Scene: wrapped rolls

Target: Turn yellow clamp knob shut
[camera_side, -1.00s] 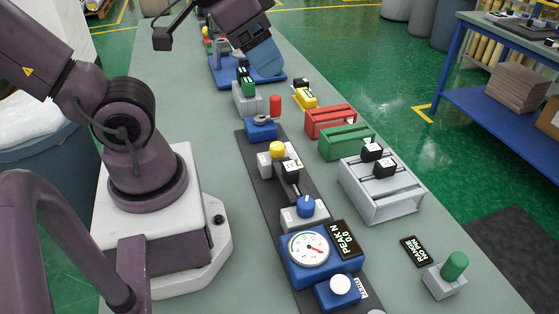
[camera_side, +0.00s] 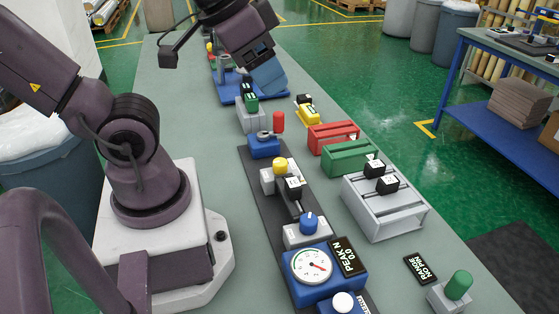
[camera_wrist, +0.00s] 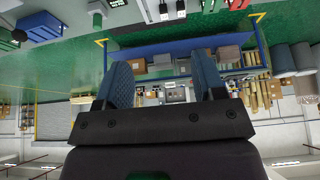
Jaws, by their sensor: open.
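The yellow clamp knob (camera_side: 280,165) is a small round cap on a grey block in the side view. The block sits on the dark strip along the bench, beside a black slide block (camera_side: 294,187). My gripper (camera_side: 270,80) is high above the bench, farther back than the knob and apart from it. Its blue fingers overlap a blue base in the picture. In the wrist view my gripper (camera_wrist: 163,78) shows two separated blue fingers with nothing between them. The yellow knob cannot be made out in the wrist view.
A blue block (camera_side: 264,146) with a red handle (camera_side: 278,121) stands behind the knob. A blue knob (camera_side: 308,223) and a round gauge (camera_side: 311,265) stand in front. Red (camera_side: 333,137) and green (camera_side: 349,157) racks and a grey rack (camera_side: 385,210) stand to the right.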

